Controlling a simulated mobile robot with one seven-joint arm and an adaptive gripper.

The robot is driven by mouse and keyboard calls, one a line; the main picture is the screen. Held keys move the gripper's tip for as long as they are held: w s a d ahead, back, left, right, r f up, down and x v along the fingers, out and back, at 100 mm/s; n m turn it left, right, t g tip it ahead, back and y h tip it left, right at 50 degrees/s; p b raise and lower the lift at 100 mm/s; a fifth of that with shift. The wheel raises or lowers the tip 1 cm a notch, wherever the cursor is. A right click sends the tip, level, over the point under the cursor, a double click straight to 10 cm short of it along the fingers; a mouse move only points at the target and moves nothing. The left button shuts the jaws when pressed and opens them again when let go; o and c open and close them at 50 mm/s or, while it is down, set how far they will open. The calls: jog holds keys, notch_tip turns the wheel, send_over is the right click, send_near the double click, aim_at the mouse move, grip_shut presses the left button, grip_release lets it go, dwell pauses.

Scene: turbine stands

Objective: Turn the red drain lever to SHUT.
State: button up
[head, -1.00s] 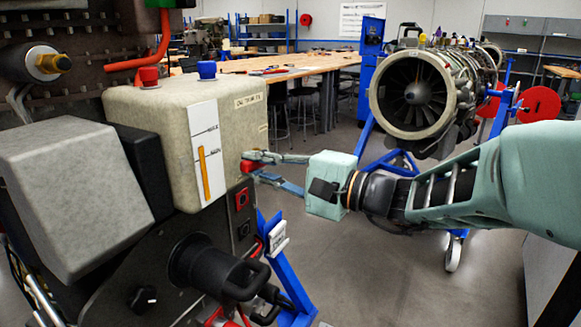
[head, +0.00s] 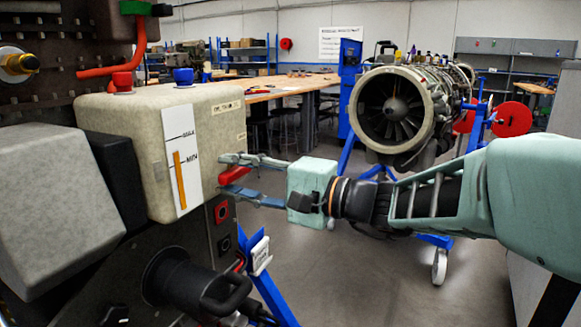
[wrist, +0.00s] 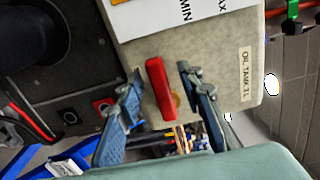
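The red drain lever (head: 235,175) is on the side of the beige oil tank (head: 235,125), near its lower edge. In the wrist view the lever (wrist: 160,90) is a red bar with a brass-coloured fitting beside it. My gripper (head: 226,176) is at the tank, with its fingers above and below the lever. In the wrist view my gripper (wrist: 160,80) is open, one finger on each side of the lever, with gaps showing on both sides. No SHUT marking is readable.
The tank has a white level gauge (head: 183,150) with an orange bar and red and blue caps on top. A black handled fitting (head: 200,285) and a blue stand (head: 270,285) are below. A turbine engine (head: 395,105) stands behind my arm. Open floor lies between.

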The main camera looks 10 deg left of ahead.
jog(key=shift+o, duration=0.8)
jog(key=b+v, duration=0.2)
jog(key=v, duration=0.5)
jog(key=shift+s, duration=0.1)
